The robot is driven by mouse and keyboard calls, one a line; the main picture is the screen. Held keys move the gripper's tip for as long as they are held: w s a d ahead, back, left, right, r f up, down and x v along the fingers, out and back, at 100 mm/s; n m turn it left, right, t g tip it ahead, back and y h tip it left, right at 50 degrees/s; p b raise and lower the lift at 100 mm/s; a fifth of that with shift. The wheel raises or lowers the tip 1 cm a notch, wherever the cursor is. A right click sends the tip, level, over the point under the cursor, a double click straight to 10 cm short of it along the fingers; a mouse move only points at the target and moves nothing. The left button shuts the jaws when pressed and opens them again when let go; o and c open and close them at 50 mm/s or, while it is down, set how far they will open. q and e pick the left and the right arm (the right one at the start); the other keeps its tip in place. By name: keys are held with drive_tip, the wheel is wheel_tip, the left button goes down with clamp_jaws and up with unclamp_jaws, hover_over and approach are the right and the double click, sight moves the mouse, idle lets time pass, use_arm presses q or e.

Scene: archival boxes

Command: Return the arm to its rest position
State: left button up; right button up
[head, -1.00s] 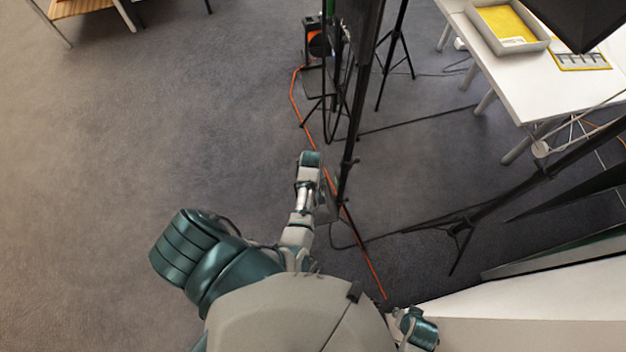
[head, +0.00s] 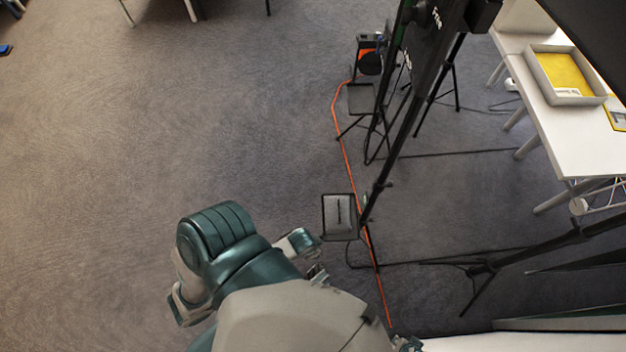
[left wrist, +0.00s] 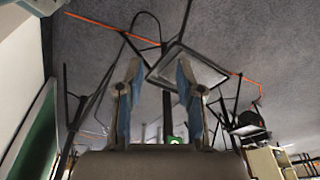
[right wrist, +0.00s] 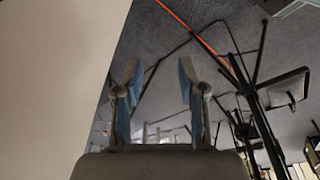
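My left arm (head: 215,240) shows at the bottom of the head view, bent close to my body above the carpet. Its gripper is not clear there. In the left wrist view my left gripper (left wrist: 158,80) has its two fingers apart with nothing between them. In the right wrist view my right gripper (right wrist: 158,80) also has its fingers apart and empty. My right arm is almost wholly out of the head view; only a small teal part shows at the bottom edge.
Black light stands (head: 385,170) and an orange cable (head: 345,150) lie right of my arm. A flat dark-framed panel (head: 340,217) is close by. A white table (head: 575,135) holds a grey tray (head: 596,101) with yellow inside. Carpet (head: 130,180) is clear on the left.

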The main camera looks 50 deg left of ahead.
use_arm(q)
drive_tip(key=shift+a, duration=0.2)
use_arm(e)
drive_tip(key=shift+a+r, duration=0.1)
drive_tip(key=shift+a, duration=0.35)
use_arm(q)
drive_tip(key=shift+d, duration=0.1)
use_arm(e)
drive_tip(key=shift+d, duration=0.1)
use_arm(q)
drive_tip(key=s+f+p, duration=0.4)
drive_tip(key=f, duration=0.7)
drive_tip(key=shift+s+a+f, duration=0.15)
drive_tip(key=shift+a, duration=0.2)
use_arm(e)
drive_tip(key=s+f, duration=0.4)
drive_tip(key=f, duration=0.7)
drive_tip(key=shift+d, duration=0.35)
use_arm(q)
drive_tip(key=shift+d, duration=0.15)
use_arm(e)
drive_tip(key=shift+s+d+f, duration=0.1)
drive_tip(key=shift+s+d, duration=0.05)
use_arm(q)
drive_tip(key=shift+a, duration=0.2)
use_arm(e)
drive_tip(key=shift+g, duration=0.3)
